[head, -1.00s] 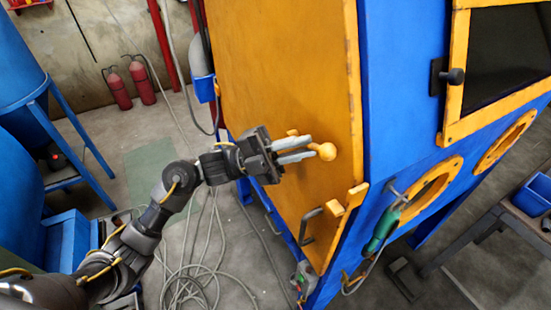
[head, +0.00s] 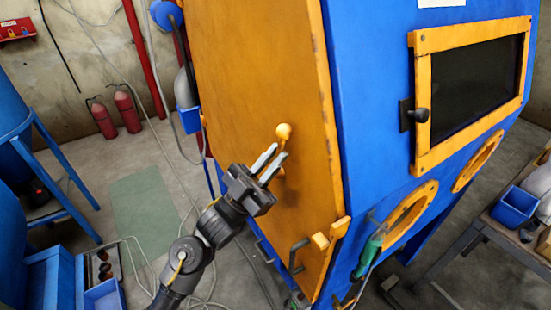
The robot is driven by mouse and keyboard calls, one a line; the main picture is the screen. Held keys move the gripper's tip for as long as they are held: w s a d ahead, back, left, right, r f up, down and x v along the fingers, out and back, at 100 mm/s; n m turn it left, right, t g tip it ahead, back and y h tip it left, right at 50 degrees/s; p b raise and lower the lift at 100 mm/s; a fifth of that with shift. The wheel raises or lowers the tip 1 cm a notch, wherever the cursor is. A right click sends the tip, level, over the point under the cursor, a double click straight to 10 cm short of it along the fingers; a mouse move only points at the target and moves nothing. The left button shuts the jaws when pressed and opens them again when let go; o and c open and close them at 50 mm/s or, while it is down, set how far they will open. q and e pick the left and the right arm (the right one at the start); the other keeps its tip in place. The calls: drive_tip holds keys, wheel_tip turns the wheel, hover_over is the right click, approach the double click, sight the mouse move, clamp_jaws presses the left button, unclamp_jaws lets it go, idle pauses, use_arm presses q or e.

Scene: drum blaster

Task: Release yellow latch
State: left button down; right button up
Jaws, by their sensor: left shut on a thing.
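The yellow latch is on the orange side door (head: 250,90) of the blue cabinet (head: 370,130). It is a lever with a round knob (head: 283,131) that points up. My left gripper (head: 275,160) reaches up to it from below left in the head view. Its two grey fingers are shut on the lever below the knob. The fingers hide part of the lever. My right gripper is not in view.
A second orange catch (head: 330,233) and a dark bar handle (head: 298,255) sit low on the door. A green-handled tool (head: 371,250) hangs at the cabinet's front. Blue stands are at left, a workbench at right. Open floor lies left of the door.

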use_arm(q)
drive_tip(key=shift+w+a+n+t+y, duration=0.1)
drive_tip(key=shift+n+t+y, duration=0.25)
drive_tip(key=shift+n+t, duration=0.2)
drive_tip(key=shift+w+a+n+t+y, duration=0.1)
drive_tip(key=shift+n+t+y, duration=0.3)
drive_tip(key=shift+n, duration=0.25)
drive_tip(key=shift+t, duration=0.25)
drive_tip(key=c, duration=1.5)
unclamp_jaws()
drive_tip(key=shift+o, duration=0.2)
drive_tip(key=b+v, duration=0.4)
drive_tip(key=v, duration=0.6)
drive_tip(key=shift+s+a+f+b, duration=0.15)
drive_tip(key=shift+a+f+b, duration=0.1)
drive_tip(key=shift+b, duration=0.15)
